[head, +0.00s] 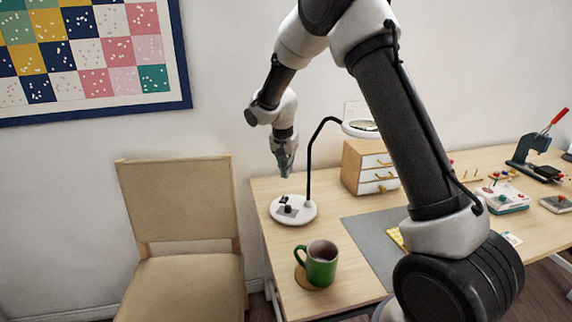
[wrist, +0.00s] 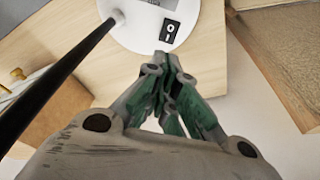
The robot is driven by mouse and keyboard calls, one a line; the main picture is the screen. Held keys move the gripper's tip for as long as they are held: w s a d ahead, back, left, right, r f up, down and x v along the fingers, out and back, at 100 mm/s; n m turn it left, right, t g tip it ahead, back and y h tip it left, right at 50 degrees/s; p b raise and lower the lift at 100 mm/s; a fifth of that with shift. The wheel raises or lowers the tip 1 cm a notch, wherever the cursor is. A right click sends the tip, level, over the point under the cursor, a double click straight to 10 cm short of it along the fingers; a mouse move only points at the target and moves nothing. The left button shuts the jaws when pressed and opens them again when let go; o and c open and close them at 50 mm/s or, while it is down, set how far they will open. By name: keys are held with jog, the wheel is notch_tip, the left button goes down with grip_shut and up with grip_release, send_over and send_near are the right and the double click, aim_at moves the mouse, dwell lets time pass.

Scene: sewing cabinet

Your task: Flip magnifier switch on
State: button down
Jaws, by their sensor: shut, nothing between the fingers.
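The magnifier is a lamp with a round white base (head: 306,213), a black bent neck (head: 309,165) and a white-rimmed lens (head: 361,128). It stands at the left back of the table. Its switch is a small dark part on the base (head: 287,207). In the wrist view the switch (wrist: 171,31) is a black rocker with a white ring and a white bar, near the edge of the white base (wrist: 143,32). Which side is pressed I cannot tell. My gripper (head: 285,173) is shut and empty, pointing down above the base. In the wrist view its fingertips (wrist: 168,64) are close to the switch, apparently apart from it.
A green mug (head: 321,265) stands on a coaster in front of the base. A small drawer box (head: 360,165) is right of the neck. A chair (head: 180,210) is left of the table (head: 340,298). The neck (wrist: 55,82) runs close beside my gripper.

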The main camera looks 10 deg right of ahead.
aim_at(289, 196)
jog(key=f, duration=0.3)
jog(key=w+f, duration=0.1)
jog(key=f, duration=0.2)
jog(key=d+f, duration=0.1)
jog(key=f, duration=0.1)
jog(key=shift+w+f, duration=0.2)
jog(key=shift+f, duration=0.2)
jog(key=shift+w+d+f+g+y, duration=0.2)
jog(key=shift+f+g+y, duration=0.1)
jog(key=shift+f+g, duration=0.15)
jog(key=shift+s, duration=0.1)
jog(key=shift+r, duration=0.2)
jog(key=shift+r, duration=0.65)
jog(key=shift+r, duration=0.1)
notch_tip(289, 196, up, 14)
jog(key=w+d, duration=0.1)
jog(key=w, duration=0.1)
jog(key=shift+d+f, duration=0.2)
jog(key=shift+d, duration=0.1)
